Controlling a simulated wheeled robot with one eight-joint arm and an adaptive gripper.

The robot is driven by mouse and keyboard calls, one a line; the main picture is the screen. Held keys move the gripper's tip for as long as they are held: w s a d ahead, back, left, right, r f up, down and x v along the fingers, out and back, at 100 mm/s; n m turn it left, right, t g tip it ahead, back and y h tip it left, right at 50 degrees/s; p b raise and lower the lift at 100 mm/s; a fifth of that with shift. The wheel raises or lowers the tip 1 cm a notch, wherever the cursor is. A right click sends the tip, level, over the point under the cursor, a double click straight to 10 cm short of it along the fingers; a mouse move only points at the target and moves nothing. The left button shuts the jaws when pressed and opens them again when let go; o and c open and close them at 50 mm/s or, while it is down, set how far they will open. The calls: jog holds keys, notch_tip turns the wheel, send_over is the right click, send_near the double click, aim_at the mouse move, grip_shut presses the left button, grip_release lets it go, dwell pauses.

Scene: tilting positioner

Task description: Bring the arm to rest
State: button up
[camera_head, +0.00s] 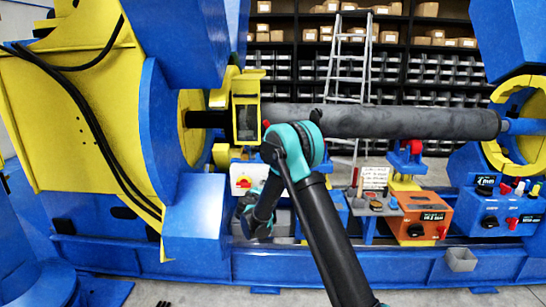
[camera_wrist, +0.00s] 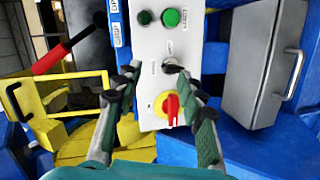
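My arm (camera_head: 325,225) reaches up from the bottom of the head view, bends at a teal joint and points down on the far side. My gripper (camera_head: 252,228) hangs low in front of the blue machine base, partly hidden by my arm. In the wrist view my gripper (camera_wrist: 152,72) has its two fingers apart with nothing between them. Behind the fingers is a white control panel (camera_wrist: 148,45) with green buttons, a small dark knob and a red rotary switch (camera_wrist: 171,108) on yellow. I cannot tell whether a fingertip touches the panel.
A long grey cylinder (camera_head: 390,122) spans the positioner between a yellow-and-blue head (camera_head: 75,110) and a yellow ring (camera_head: 520,125). An orange box (camera_head: 420,218) and a blue box (camera_head: 490,210) stand right. A grey case (camera_wrist: 262,65) with a handle lies right of the panel.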

jog(key=s+d+r+m+g, duration=0.2)
jog(key=s+d+m+g, duration=0.15)
jog(key=s+d, duration=0.7)
jog(key=s+d+r+m+g, duration=0.2)
jog(key=s+d+m+g, duration=0.15)
jog(key=s+d, duration=0.75)
jog(key=s+d+f+m+g+y, duration=0.1)
jog(key=s+f+m+g, duration=0.1)
jog(key=s, duration=1.2)
jog(key=s+d+f+m+g+y, duration=0.2)
jog(key=s+f+m, duration=0.2)
jog(key=s, duration=1)
jog(key=shift+s+d+f+y, duration=0.3)
jog(key=shift+s+f, duration=0.05)
jog(key=shift+f, duration=0.15)
